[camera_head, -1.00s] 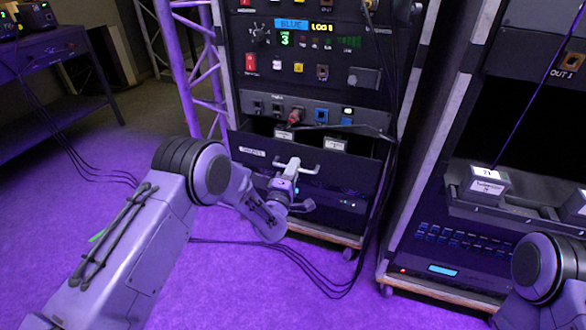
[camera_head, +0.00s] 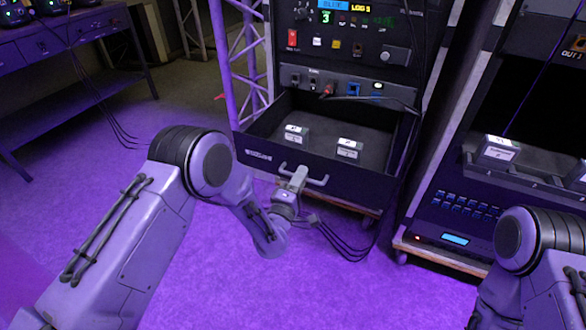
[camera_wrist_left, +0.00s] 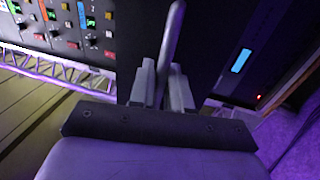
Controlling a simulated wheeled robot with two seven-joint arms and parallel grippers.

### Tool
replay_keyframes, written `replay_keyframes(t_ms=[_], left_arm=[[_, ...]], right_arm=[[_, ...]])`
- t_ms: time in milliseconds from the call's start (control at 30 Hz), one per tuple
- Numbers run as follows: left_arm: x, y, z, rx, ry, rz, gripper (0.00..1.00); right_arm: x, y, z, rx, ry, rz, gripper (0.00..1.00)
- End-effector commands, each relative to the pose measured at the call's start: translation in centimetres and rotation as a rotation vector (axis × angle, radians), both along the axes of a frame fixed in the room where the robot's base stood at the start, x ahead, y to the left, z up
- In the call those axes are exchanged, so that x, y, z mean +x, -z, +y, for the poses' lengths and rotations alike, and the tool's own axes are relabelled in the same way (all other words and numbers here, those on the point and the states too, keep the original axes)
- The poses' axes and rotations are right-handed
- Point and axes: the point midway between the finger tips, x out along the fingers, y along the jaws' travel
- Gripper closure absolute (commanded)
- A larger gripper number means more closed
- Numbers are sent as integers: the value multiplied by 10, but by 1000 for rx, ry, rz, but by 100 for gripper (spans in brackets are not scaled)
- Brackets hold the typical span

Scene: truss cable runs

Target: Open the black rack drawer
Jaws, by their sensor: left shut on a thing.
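The black rack drawer (camera_head: 262,156) stands pulled well out of the left rack, low down, with its inside showing. Two small labelled boxes, one on the left (camera_head: 297,134) and one on the right (camera_head: 349,148), sit on its floor. A pale bar handle (camera_head: 318,181) is on the drawer's front. My left gripper (camera_head: 297,178) is shut on the handle; the left wrist view shows the bar (camera_wrist_left: 172,40) between the two fingers (camera_wrist_left: 163,88). My right arm shows at the right edge, but its gripper is out of view.
The left rack's panel (camera_head: 350,88) with cables is above the drawer. A second rack (camera_head: 470,205) with an open bay stands to the right. A truss (camera_head: 235,70) and a table (camera_head: 70,45) are at left.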

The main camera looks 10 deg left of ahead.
Motion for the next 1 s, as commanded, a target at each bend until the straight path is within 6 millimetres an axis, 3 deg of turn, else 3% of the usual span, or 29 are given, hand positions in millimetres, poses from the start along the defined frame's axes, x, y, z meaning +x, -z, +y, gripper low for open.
replay_keyframes(t_ms=[500, 533, 567, 867, 1000], left_arm=[[-6, 1, -8, 2, 17, 1, 100], [-6, 1, -8, 2, 17, 1, 76], [-6, 1, -8, 2, 17, 1, 70], [-7, 1, -7, 2, 15, 1, 70], [-27, 5, -4, 3, 18, 3, 70]], right_arm=[[0, -1, 0, 0, 0, 0, 100], [0, -1, 0, 0, 0, 0, 100], [0, -1, 0, 0, 0, 0, 100], [0, -1, 0, 0, 0, 0, 100], [0, -3, 0, 0, 0, 0, 100]])
